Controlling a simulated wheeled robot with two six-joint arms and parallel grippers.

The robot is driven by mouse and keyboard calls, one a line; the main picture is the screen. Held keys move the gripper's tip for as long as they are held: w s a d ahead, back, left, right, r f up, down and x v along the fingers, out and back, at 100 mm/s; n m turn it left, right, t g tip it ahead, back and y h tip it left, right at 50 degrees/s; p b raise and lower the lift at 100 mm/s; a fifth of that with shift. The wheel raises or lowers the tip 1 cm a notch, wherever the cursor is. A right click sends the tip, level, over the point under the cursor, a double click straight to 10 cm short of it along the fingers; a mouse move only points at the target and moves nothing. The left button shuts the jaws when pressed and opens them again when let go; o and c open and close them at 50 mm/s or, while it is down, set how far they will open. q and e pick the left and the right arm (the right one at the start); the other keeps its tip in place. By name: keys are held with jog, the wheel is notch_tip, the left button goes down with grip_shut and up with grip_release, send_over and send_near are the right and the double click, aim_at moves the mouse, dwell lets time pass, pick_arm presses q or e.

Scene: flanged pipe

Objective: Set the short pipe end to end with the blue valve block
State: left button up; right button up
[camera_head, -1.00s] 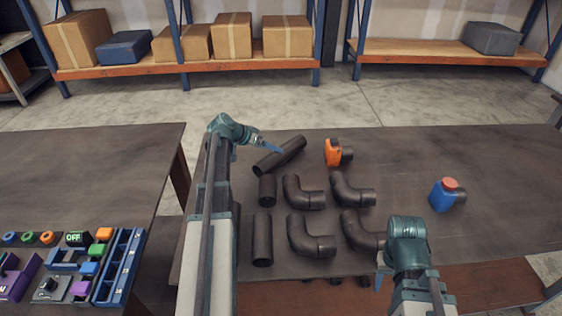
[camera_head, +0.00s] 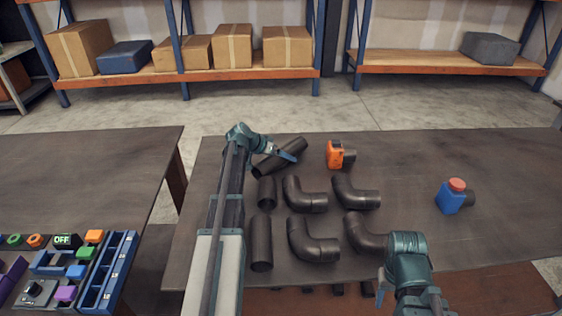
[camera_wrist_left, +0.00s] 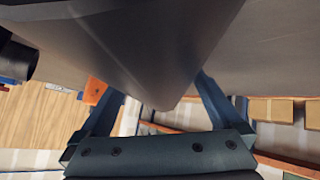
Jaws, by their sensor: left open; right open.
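The short pipe (camera_head: 266,190) is a dark stub standing or lying left of the elbows in the head view; I cannot tell which. The blue valve block (camera_head: 450,197) has a red cap and a dark stub on its right side, and sits apart at the right of the table. My left gripper (camera_head: 289,156) is open over or beside the right part of the longer slanted pipe (camera_head: 268,168); contact is unclear. In the left wrist view its fingers (camera_wrist_left: 160,106) are apart, with a large dark surface beyond them. My right gripper (camera_head: 380,287) is open near the table's front edge.
An orange valve block (camera_head: 335,154) sits right of the slanted pipe. Several dark elbows, including one at the front (camera_head: 312,240), fill the middle. Another straight pipe (camera_head: 261,243) lies at front left. The table (camera_head: 410,170) is clear around the blue block.

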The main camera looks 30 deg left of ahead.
pick_arm(q)
grip_shut()
dwell(0.3)
jog(key=shift+r, duration=0.15)
notch_tip(320, 180, up, 10)
jog(key=p, duration=1)
